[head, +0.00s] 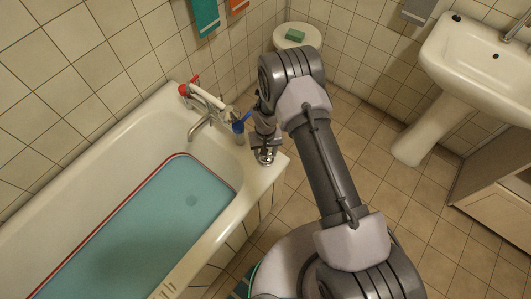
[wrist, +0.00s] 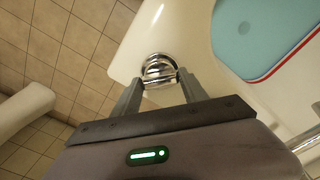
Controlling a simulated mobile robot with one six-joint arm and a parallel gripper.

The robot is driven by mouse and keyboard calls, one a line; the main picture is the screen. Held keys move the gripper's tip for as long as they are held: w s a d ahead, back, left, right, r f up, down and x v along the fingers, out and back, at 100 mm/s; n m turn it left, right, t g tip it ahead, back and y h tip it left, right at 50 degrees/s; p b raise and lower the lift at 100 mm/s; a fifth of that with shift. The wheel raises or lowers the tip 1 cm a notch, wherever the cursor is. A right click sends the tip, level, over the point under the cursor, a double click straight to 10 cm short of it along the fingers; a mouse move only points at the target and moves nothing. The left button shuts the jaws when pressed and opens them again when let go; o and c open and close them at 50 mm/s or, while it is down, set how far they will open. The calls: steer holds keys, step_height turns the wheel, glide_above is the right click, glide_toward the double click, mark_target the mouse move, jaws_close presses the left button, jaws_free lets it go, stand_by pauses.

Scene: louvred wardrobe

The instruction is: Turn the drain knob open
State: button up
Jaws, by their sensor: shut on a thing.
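The chrome drain knob (wrist: 160,68) sits on the white rim at the corner of the bathtub (head: 271,170). In the head view the knob (head: 265,156) shows just under the end of my arm. My gripper (wrist: 160,78) is over the knob, with one finger on each side of it, and is shut on it. In the head view my gripper (head: 264,138) points down at the tub corner, partly hidden by my wrist. The tub holds blue-green water (head: 150,225) with a red line along its edge. A round drain shows dimly under the water.
A round white stand with a green soap (head: 296,36) is behind. The sink (head: 475,60) is at right; tiled floor lies between.

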steer(key=n, duration=0.4)
steer(key=shift+n+b, duration=0.3)
steer(key=shift+b, duration=0.1)
steer(key=shift+n, duration=1.8)
steer(key=o, duration=1.4)
step_height(320, 180, up, 18)
steer(key=p, duration=0.5)
steer(key=shift+f+p, duration=0.25)
steer(key=shift+p, duration=0.1)
